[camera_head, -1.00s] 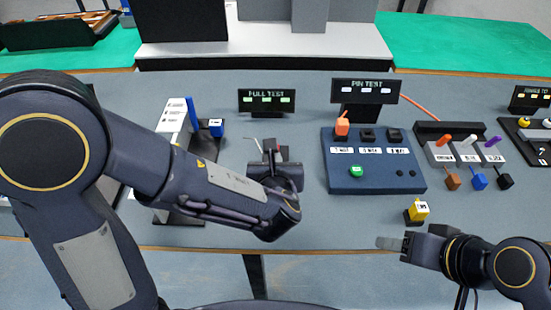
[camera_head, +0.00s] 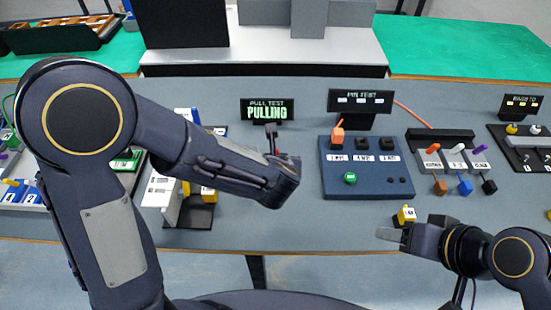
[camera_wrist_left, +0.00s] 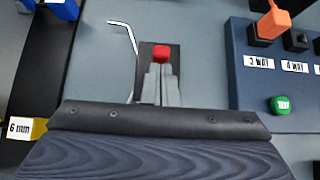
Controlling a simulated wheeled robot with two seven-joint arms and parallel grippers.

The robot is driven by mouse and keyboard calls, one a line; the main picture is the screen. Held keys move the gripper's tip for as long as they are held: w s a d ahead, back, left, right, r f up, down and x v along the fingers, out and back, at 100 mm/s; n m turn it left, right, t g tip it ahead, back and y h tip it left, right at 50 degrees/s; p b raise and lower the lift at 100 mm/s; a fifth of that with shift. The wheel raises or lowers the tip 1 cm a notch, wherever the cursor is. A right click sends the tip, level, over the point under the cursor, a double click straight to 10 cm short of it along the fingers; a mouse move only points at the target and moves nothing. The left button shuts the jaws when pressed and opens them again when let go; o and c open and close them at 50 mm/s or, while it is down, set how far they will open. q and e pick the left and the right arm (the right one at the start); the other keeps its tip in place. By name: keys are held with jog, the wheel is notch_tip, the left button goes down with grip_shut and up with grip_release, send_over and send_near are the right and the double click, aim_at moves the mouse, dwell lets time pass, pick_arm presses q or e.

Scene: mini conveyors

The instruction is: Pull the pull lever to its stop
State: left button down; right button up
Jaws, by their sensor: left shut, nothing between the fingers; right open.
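The pull lever shows a red knob (camera_wrist_left: 160,53) on a dark base in the left wrist view. In the head view its dark upright part (camera_head: 271,133) stands in front of the pull test display (camera_head: 267,110), which reads "PULLING". My left gripper (camera_wrist_left: 160,74) is shut, with its fingertips right at the near side of the red knob. Nothing shows between the fingers, and whether they touch the knob I cannot tell. In the head view my left wrist hides the lever's lower part. My right gripper (camera_head: 388,236) is open and empty near the table's front edge.
A bent metal rod (camera_wrist_left: 129,42) lies left of the lever. The blue pin test box (camera_head: 335,184) stands to the right. A white stand (camera_head: 160,190) is at the left.

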pick_arm(q)
jog(key=w+r+g+p, duration=0.1)
jog(key=w+g+p, duration=0.1)
jog(key=p, duration=0.2)
jog(key=shift+r, duration=0.3)
jog(key=shift+f, duration=0.4)
jog(key=shift+r+p, duration=0.6)
jog(key=shift+r, duration=0.25)
pick_arm(e)
notch_tip(320, 180, up, 7)
jog(key=shift+r, duration=0.15)
